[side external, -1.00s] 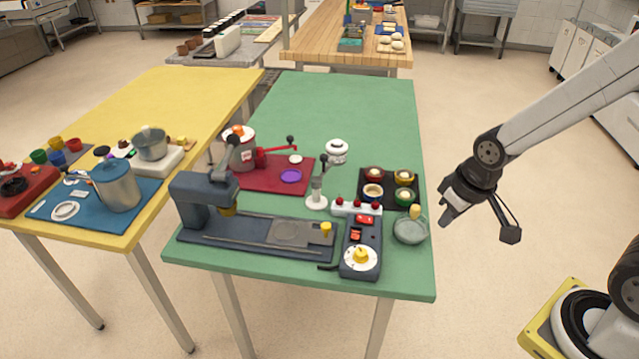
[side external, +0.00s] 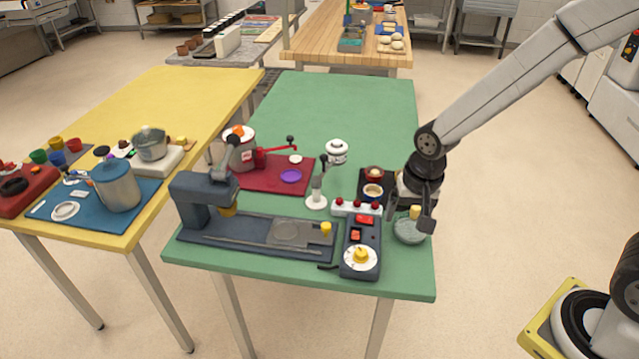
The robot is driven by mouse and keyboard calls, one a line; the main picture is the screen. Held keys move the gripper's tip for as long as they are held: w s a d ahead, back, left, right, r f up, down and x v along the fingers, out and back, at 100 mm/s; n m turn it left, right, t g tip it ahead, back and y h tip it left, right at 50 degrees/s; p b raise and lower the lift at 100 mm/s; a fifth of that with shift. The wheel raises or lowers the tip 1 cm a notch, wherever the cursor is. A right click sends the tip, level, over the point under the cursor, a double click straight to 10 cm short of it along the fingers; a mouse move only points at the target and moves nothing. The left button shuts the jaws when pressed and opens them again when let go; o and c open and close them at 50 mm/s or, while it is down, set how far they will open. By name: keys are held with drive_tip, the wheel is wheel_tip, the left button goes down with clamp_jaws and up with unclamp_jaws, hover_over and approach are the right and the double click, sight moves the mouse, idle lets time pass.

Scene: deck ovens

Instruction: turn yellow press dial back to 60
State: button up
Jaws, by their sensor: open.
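The yellow press dial (side external: 361,256) sits on a round white scale on the front of a dark control box (side external: 359,270), near the front edge of the green table. The scale's numbers are too small to read. The dark press (side external: 203,205) stands to the left of the box, with a long base plate. My gripper (side external: 428,222) is over the table's right side, pointing down, up and to the right of the dial and apart from it. It is open and holds nothing that I can see. It hides part of the black tray and overlaps the glass bowl in the picture.
A glass bowl (side external: 407,232) with a yellow-topped item stands right of the control box. A white strip with red knobs (side external: 356,207) lies behind the box, with a white lever stand (side external: 317,200) beside it. The green table's far half (side external: 345,105) is clear.

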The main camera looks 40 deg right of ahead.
sight(361, 252)
drive_tip(key=w+a+f+m, duration=0.1)
drive_tip(key=m, duration=0.1)
drive_tip(key=w+a+f+m, duration=0.1)
drive_tip(key=w+a+m, duration=0.1)
drive_tip(key=w+a+f+m+g, duration=0.1)
drive_tip(key=w+f+m, duration=0.1)
drive_tip(key=shift+a+m, duration=0.15)
drive_tip(key=shift+m, duration=0.25)
drive_tip(key=shift+w+a+f+m, duration=0.4)
drive_tip(key=shift+a+f+m, duration=0.1)
drive_tip(key=shift+m, duration=0.2)
drive_tip(key=shift+d+f, duration=0.1)
drive_tip(key=shift+f, duration=0.05)
drive_tip(key=shift+f, duration=3.75)
drive_tip(key=shift+c, duration=0.2)
clamp_jaws()
